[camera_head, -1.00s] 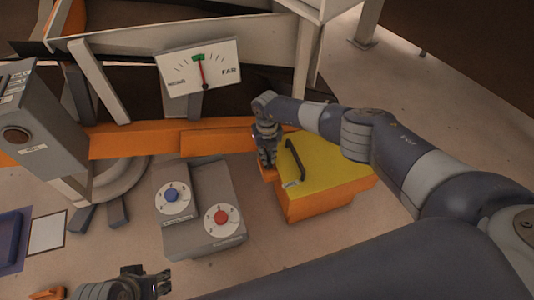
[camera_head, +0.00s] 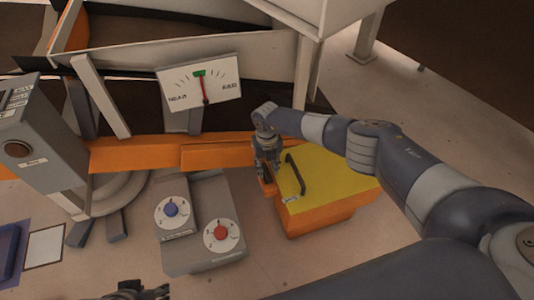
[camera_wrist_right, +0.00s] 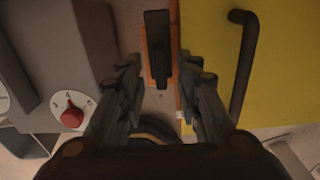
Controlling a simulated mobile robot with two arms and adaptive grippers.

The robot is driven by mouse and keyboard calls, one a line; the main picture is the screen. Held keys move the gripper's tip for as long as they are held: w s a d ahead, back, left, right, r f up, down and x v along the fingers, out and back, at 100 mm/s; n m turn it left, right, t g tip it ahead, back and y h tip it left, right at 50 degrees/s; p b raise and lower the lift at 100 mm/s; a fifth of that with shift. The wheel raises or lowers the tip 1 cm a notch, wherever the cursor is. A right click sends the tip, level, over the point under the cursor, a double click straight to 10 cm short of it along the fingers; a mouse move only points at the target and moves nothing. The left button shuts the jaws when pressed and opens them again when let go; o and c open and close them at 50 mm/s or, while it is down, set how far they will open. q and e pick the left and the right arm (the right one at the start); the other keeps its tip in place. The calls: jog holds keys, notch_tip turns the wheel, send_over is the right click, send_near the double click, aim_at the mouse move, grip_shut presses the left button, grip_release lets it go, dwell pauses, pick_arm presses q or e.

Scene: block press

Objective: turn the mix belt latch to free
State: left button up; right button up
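The latch is a black lever (camera_wrist_right: 158,45) on a narrow orange base (camera_wrist_right: 174,30), seen in the right wrist view between the grey box and the yellow lid. I take it to be the mix belt latch; no label on it is readable. My right gripper (camera_wrist_right: 160,82) is open, with one finger on each side of the lever's lower end in the picture. Contact cannot be told. In the head view my right gripper (camera_head: 267,178) points down at the left edge of the yellow-topped box and hides the latch. My left gripper (camera_head: 142,290) is partly cut off at the bottom edge.
The yellow lid (camera_head: 325,175) with a black handle (camera_head: 295,174) lies right beside my right gripper. A grey box (camera_head: 205,255) with blue and red knobs stands to the left. A gauge (camera_head: 200,82) stands behind, above an orange beam (camera_head: 135,155).

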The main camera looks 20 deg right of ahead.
aim_at(267, 171)
notch_tip(267, 171, up, 11)
jog(key=shift+f, duration=0.2)
dwell(0.5)
